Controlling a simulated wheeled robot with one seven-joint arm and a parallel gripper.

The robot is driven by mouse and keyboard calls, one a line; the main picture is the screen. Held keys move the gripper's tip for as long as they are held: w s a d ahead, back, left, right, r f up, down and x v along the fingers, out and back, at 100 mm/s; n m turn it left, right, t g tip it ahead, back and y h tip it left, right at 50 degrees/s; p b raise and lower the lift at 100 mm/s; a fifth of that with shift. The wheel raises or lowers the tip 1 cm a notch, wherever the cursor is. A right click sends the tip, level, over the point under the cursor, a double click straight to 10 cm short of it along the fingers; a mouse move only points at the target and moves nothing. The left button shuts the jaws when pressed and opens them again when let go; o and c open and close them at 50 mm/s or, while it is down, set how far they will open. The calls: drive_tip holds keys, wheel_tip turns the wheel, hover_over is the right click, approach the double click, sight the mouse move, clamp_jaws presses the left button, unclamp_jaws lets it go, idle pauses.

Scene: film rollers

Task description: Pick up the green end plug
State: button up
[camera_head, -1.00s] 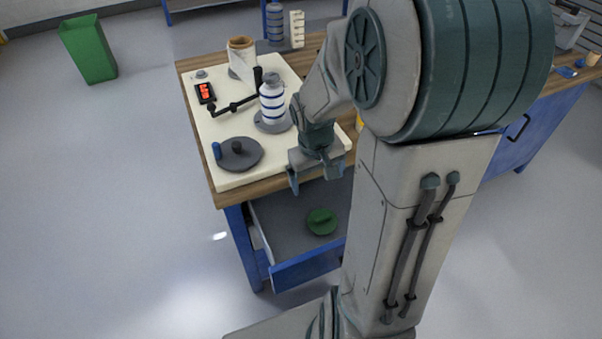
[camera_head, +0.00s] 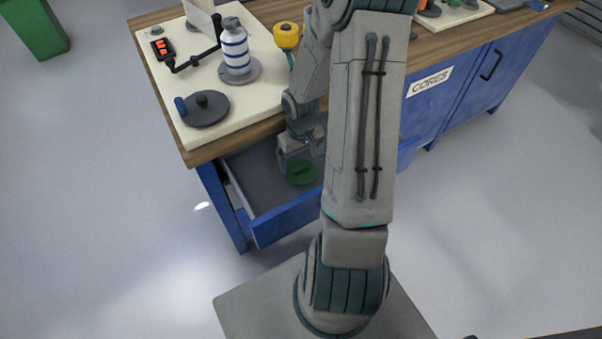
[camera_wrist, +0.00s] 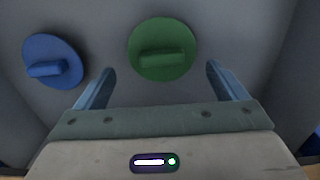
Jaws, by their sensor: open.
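The green end plug (camera_wrist: 163,48) is a round disc with a raised bar grip. It lies on the floor of the open drawer (camera_head: 262,187). In the head view the plug (camera_head: 301,173) is partly covered by my gripper (camera_head: 301,150). In the wrist view my gripper (camera_wrist: 158,85) is open and empty. Its two fingers are spread wide, and the plug shows between and beyond the fingertips, apart from them. How high the fingers are above the plug I cannot tell for sure.
A blue plug (camera_wrist: 52,61) of like shape lies left of the green one in the drawer. The drawer walls stand around both. Above is the worktop with a cream board (camera_head: 160,88), a striped bottle (camera_head: 235,48) and a grey disc (camera_head: 204,108).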

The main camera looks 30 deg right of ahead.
sight(300, 167)
drive_tip(key=shift+s+a+f+b, duration=0.1)
drive_tip(key=shift+f+b, duration=0.2)
drive_tip(key=shift+f, duration=1.1)
drive_tip(key=shift+s+f+b, duration=0.1)
drive_tip(key=shift+f+b, duration=0.2)
drive_tip(key=shift+f, duration=1.05)
drive_tip(key=c, duration=0.7)
